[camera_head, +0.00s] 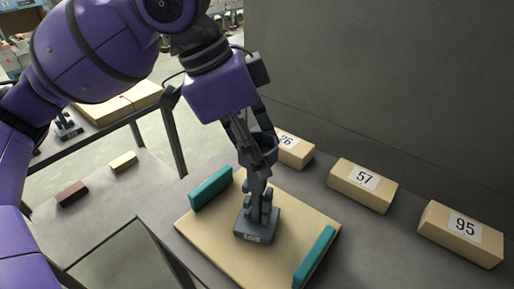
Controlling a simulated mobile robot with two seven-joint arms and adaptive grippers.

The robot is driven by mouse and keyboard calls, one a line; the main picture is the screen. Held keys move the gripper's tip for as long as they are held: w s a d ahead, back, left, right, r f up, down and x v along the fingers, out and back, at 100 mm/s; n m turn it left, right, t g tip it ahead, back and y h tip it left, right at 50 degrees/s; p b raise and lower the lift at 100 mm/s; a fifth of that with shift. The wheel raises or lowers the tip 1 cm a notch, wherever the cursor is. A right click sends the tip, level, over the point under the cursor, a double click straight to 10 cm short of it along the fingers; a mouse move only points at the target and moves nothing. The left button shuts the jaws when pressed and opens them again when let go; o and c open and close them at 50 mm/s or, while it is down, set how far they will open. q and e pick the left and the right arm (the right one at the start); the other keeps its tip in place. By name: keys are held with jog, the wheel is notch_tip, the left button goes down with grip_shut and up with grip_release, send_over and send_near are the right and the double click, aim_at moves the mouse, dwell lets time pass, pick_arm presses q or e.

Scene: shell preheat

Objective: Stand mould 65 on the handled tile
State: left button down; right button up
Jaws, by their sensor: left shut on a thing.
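My left gripper (258,178) comes down from above, shut on the upper part of a dark grey mould (257,226). The mould is upright, with a square base and a small white label too small to read surely. Its base is over the middle of the tan tile (205,227), on it or just above it; I cannot tell which. The tile has a teal handle (211,188) at its left and another teal handle (314,257) at its right. My right gripper is out of view.
Tan blocks marked 26 (294,150), 57 (362,185) and 95 (460,233) lie along the grey wall (390,80). At left are a dark red block (72,193), a small tan block (124,161) and another grey mould (67,128) farther back.

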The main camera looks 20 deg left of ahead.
pick_arm(q)
jog(key=c, duration=1.3)
grip_release()
jog(key=shift+f, duration=0.15)
jog(key=o, duration=0.3)
jog(key=shift+o, duration=0.5)
jog(key=shift+r, duration=0.2)
jog(key=p+v, duration=0.1)
jog(key=v, duration=1.1)
jog(key=shift+p, duration=0.4)
